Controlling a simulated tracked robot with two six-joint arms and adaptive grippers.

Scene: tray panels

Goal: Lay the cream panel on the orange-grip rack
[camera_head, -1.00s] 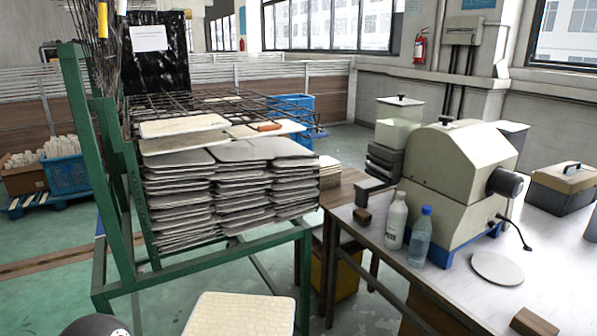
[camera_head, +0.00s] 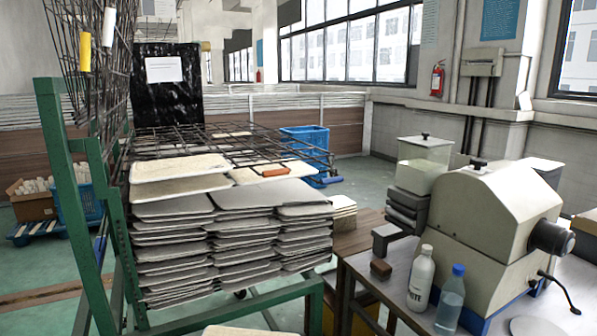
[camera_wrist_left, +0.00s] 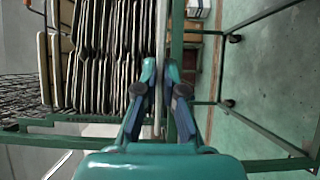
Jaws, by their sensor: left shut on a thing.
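My left gripper (camera_wrist_left: 160,78) is shut on the edge of a thin panel (camera_wrist_left: 161,40), seen edge-on between the fingers in the left wrist view. In the head view, the top of a cream panel (camera_head: 244,331) shows at the bottom edge; the rest is cut off. The wire rack with the orange grip (camera_head: 275,171) lies flat at the top of the green frame, above stacked grey panels. Light cream panels lie at this level, one at left (camera_head: 178,167) and one by the orange grip (camera_head: 250,177). My right gripper is out of view.
Green frame posts (camera_head: 75,195) stand left of the stack. Wire racks with yellow (camera_head: 84,52) and white grips are raised at upper left. A table at right holds a beige machine (camera_head: 490,215) and two bottles (camera_head: 421,277). The space above the rack is open.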

